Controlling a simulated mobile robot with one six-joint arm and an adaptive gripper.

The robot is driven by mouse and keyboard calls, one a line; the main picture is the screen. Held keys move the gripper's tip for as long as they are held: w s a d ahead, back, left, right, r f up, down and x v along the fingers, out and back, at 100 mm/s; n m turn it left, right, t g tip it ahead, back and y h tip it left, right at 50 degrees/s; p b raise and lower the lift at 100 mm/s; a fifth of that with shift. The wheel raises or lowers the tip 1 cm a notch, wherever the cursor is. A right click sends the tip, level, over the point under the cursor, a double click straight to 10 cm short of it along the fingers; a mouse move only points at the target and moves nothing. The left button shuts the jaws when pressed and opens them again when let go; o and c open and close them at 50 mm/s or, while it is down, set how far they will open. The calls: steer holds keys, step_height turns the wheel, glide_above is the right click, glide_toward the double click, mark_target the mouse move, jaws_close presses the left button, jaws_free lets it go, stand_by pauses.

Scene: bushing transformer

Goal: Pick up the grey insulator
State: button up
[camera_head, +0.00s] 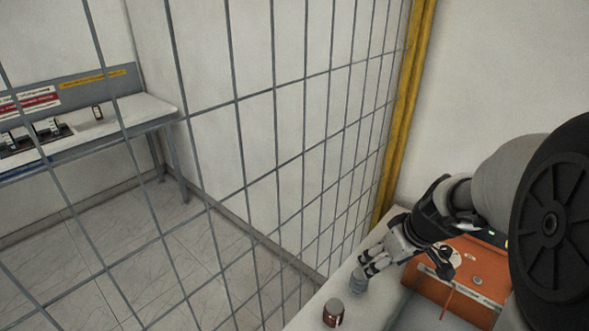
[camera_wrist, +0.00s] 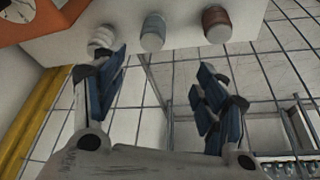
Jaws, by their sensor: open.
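The grey insulator (camera_wrist: 153,32) is a small cylinder standing on a pale ledge, between a white ribbed piece (camera_wrist: 102,38) and a reddish-brown one (camera_wrist: 216,24) in the wrist view. In the head view a grey piece (camera_head: 358,282), which appears to be the same insulator, stands just below my fingertips. My gripper (camera_wrist: 158,80) is open and empty. Its fingers spread to either side of the grey insulator in the picture, and a gap shows between them and it. The left finger overlaps the white piece in view. My gripper (camera_head: 368,266) also shows in the head view.
The reddish-brown piece (camera_head: 333,313) stands nearer on the same ledge (camera_head: 312,309). An orange unit (camera_head: 462,272) lies right of the gripper. A wire mesh fence (camera_head: 270,150) with a yellow post (camera_head: 404,110) runs close beside the ledge. A workbench (camera_head: 150,108) stands behind the mesh.

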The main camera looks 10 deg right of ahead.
mark_target(360, 278)
steer(key=shift+w+d+b+x, duration=0.15)
steer(key=shift+b+x, duration=0.7)
steer(key=shift+x, duration=2.2)
steer(key=shift+w+d+b+x, duration=0.2)
steer(key=shift+b+x, duration=0.6)
steer(key=shift+x, duration=2.2)
steer(key=shift+d+b+x, duration=0.3)
steer(key=shift+b+x, duration=0.55)
steer(key=shift+x, duration=2.2)
steer(key=shift+r, duration=0.1)
steer(key=shift+c, duration=0.5)
steer(key=c, duration=1.2)
